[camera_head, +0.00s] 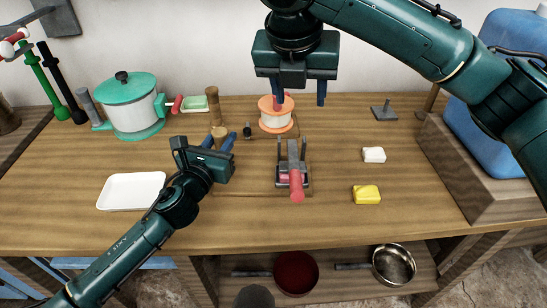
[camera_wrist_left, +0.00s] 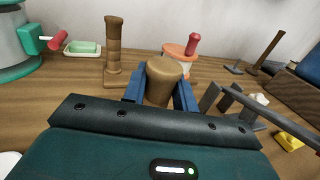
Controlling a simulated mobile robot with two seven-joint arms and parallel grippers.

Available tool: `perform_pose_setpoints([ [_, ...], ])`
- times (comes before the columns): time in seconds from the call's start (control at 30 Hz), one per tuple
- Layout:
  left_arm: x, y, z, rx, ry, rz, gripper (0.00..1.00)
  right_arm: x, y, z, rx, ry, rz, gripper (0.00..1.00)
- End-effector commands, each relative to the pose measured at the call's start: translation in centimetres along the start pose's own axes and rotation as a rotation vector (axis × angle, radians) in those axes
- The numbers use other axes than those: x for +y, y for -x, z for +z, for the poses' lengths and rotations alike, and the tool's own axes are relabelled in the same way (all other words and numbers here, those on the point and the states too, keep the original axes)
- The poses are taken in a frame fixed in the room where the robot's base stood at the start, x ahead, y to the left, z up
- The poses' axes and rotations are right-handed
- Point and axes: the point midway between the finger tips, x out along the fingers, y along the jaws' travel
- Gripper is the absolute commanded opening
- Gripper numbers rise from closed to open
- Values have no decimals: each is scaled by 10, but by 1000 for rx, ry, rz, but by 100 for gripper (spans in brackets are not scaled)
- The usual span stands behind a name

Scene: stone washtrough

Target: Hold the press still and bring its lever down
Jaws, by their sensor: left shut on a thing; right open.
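The press (camera_head: 283,184) stands on the table's middle, a small grey frame with uprights and a bar ending in a red handle (camera_head: 297,188) that points toward the front edge. Its grey frame also shows at the right of the left wrist view (camera_wrist_left: 209,97). My left gripper (camera_head: 218,141) is left of the press, apart from it, shut on a brown wooden piece (camera_wrist_left: 163,76) with a rounded top. My right gripper (camera_head: 299,95) is open and empty, pointing down, above and behind the press in the picture. Its left finger overlaps an orange-and-white round container.
The orange-and-white container (camera_head: 275,122) stands behind the press. A green-lidded pot (camera_head: 130,103) and white tray (camera_head: 115,191) are left. A yellow block (camera_head: 366,194) and white block (camera_head: 374,155) lie right. A blue container (camera_head: 480,130) is far right. Pans lie below.

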Motion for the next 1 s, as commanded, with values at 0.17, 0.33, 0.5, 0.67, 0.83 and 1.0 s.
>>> perform_pose_setpoints([
  [0.17, 1, 0, 0, 0, -1, 3, 0, 0, 0, 0, 0, 0, 0, 50],
  [0.33, 1, 0, 0, 0, -1, 3, 0, 0, 0, 0, 0, 0, 0, 50],
  [0.5, 1, 0, 0, 0, -1, 3, 0, 0, -1, -3, 20, 16, 5, 39],
  [0.67, 1, 0, 0, 0, -1, 3, 0, -3, -6, -22, 137, 90, 31, 25],
  [0.83, 1, 0, 0, 0, -1, 3, 0, -7, -9, -48, 292, 151, 72, 12],
  [1.0, 1, 0, 0, 0, -1, 2, 0, -9, -10, -61, 377, 170, 98, 0],
])
